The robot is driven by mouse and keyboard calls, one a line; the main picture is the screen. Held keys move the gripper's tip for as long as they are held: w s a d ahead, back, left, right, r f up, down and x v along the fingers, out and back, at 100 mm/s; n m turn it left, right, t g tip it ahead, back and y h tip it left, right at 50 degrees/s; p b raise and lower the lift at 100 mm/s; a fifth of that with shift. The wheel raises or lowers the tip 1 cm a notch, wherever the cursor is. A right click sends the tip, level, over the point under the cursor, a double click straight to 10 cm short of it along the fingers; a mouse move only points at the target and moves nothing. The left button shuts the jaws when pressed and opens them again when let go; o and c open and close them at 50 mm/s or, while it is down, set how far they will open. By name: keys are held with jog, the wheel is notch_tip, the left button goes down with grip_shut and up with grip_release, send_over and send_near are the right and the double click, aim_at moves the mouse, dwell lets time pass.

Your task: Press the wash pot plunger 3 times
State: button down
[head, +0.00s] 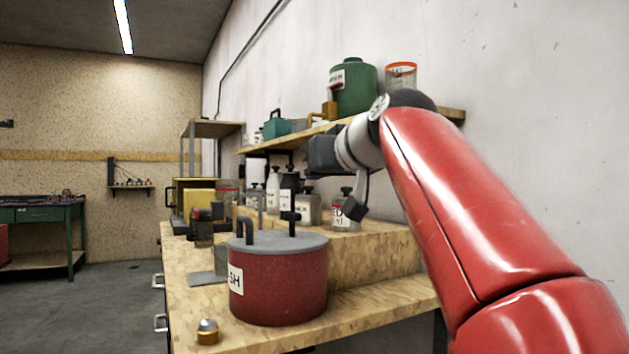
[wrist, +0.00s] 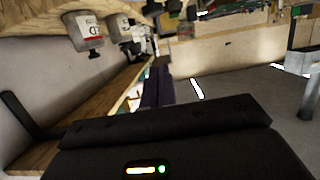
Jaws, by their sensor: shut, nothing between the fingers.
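The wash pot (head: 290,292) is a red round can with a grey lid, upright at the front of the bench; its label ends in "SH". A black knob on a short stem (head: 291,219), which looks like the plunger, stands up from the lid. A bent black pipe (head: 249,226) rises from the lid's left part. My gripper (head: 322,154) is above and behind the pot, right of the knob and apart from it. It is shut and empty; its fingertips are hard to make out. The wrist view shows its dark body low in the picture, and I cannot find the pot there.
A wooden riser (head: 375,256) behind the pot carries several labelled bottles (head: 308,208), also seen upside down in the wrist view (wrist: 88,32). A shelf (head: 450,114) above holds a green canister (head: 353,86). A small brass-topped item (head: 207,331) lies front left of the pot.

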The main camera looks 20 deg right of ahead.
jog(key=p, duration=0.1)
send_over(297, 219)
jog(key=s, duration=0.2)
jog(key=f, duration=0.2)
jog(key=shift+w+d+f+b, duration=0.1)
jog(key=shift+w+f+b, duration=0.2)
jog(key=shift+f, duration=0.35)
jog(key=shift+w+f+b, duration=0.2)
jog(key=shift+f+b, duration=0.05)
jog(key=shift+f, duration=1.1)
notch_tip(297, 219, down, 3)
jog(key=b, duration=0.3)
jog(key=shift+r, duration=0.1)
jog(key=v, duration=0.8)
jog(key=shift+b, duration=0.45)
